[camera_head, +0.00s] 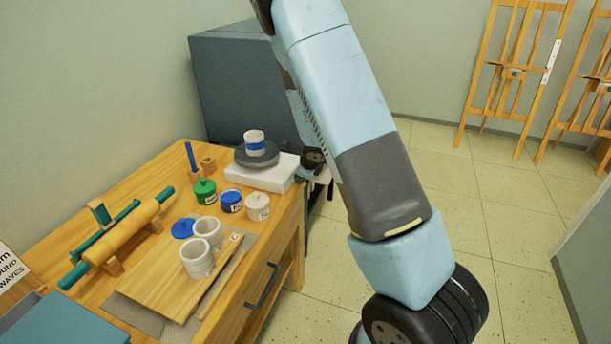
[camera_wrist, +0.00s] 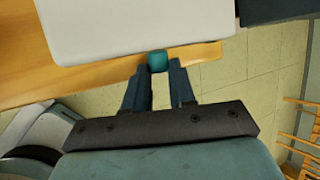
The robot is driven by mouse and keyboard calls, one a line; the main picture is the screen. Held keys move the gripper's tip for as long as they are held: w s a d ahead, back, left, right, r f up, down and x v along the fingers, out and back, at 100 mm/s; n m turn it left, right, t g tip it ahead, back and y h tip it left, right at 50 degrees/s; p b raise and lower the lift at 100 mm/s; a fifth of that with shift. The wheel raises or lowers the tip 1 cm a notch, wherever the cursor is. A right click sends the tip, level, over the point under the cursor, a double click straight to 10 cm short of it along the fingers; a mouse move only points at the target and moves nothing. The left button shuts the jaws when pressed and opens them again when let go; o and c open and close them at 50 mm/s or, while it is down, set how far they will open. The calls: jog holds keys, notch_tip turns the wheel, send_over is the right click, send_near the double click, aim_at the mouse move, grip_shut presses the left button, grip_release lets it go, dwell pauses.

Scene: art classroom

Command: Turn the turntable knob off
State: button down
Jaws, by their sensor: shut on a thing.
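The turntable has a white base (camera_head: 258,178) and a dark grey round plate (camera_head: 240,158), and it stands at the far end of the wooden table. A white cup with a blue band (camera_head: 254,144) sits on the plate. In the wrist view the white base (camera_wrist: 130,25) fills the top, and a small teal knob (camera_wrist: 157,62) sticks out at its near edge. My gripper (camera_wrist: 158,70) is shut on the knob, one dark finger on either side. In the head view the knob is hidden behind my arm.
The wooden table (camera_head: 165,165) also holds green, blue and white jars (camera_head: 231,201), two pale cups (camera_head: 197,261), a board (camera_head: 150,290) and a rolling pin (camera_head: 120,240). A grey cabinet (camera_head: 240,80) stands behind. Easels (camera_head: 510,75) stand at right; tiled floor (camera_head: 440,180) is open between.

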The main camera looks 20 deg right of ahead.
jog(key=c, duration=0.9)
grip_release()
jog(key=shift+s, duration=0.1)
jog(key=shift+c, duration=0.2)
jog(key=shift+r, duration=0.1)
jog(key=v, duration=1.3)
jog(key=shift+r, duration=0.2)
